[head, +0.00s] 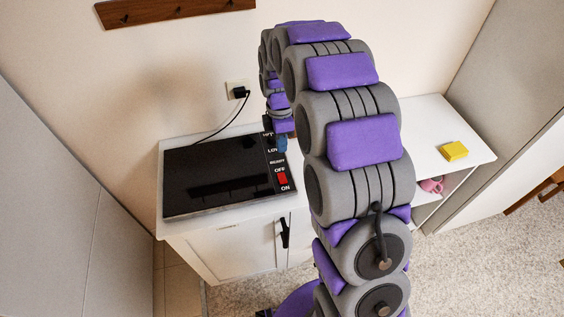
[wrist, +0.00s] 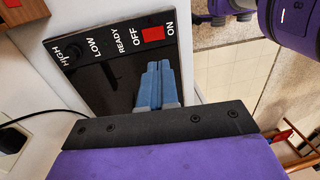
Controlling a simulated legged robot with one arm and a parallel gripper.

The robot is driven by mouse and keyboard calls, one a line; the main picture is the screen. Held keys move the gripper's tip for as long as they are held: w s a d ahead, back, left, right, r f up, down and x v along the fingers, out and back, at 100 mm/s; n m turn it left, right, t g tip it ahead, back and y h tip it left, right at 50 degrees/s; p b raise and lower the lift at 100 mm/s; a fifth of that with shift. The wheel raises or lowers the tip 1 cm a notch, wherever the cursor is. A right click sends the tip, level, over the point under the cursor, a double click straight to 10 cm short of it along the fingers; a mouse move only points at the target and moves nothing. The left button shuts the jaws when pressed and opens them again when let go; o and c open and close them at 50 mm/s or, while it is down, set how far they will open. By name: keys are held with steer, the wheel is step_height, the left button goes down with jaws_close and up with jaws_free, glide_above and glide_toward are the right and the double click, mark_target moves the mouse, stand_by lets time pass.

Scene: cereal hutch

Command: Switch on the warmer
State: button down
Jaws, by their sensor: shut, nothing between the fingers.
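The warmer is a flat black glossy plate (head: 215,172) lying on the white cabinet, and its black surface also shows in the wrist view (wrist: 95,78). Its control strip carries the labels HIGH, LOW, READY, OFF and ON. A red switch (head: 282,179) sits between OFF and ON; it also shows in the wrist view (wrist: 153,34). I cannot tell which way the switch is tipped. My gripper (head: 282,144) hangs above the strip near the LOW label, behind the switch. In the wrist view its blue fingers (wrist: 157,66) are shut together and empty, apart from the switch in the picture.
A black plug (head: 240,92) sits in the wall outlet, with a cord running to the warmer. A yellow block (head: 453,151) lies on the white top at the right, with a pink item (head: 432,185) on the shelf below. A wooden peg rail (head: 170,10) is on the wall.

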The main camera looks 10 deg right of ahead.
mark_target(283, 181)
steer(key=f+b, duration=0.1)
steer(key=f, duration=0.3)
steer(key=s+f+b, duration=0.1)
steer(key=f, duration=0.4)
steer(key=f+b, duration=0.1)
steer(key=f, duration=0.3)
steer(key=shift+s+f+b, duration=0.2)
steer(key=shift+s+b, duration=0.1)
steer(key=shift+b, duration=0.05)
steer(key=shift+f, duration=0.1)
steer(key=shift+w+r+p, duration=0.2)
steer(key=shift+w+p, duration=0.4)
steer(key=shift+w, duration=0.1)
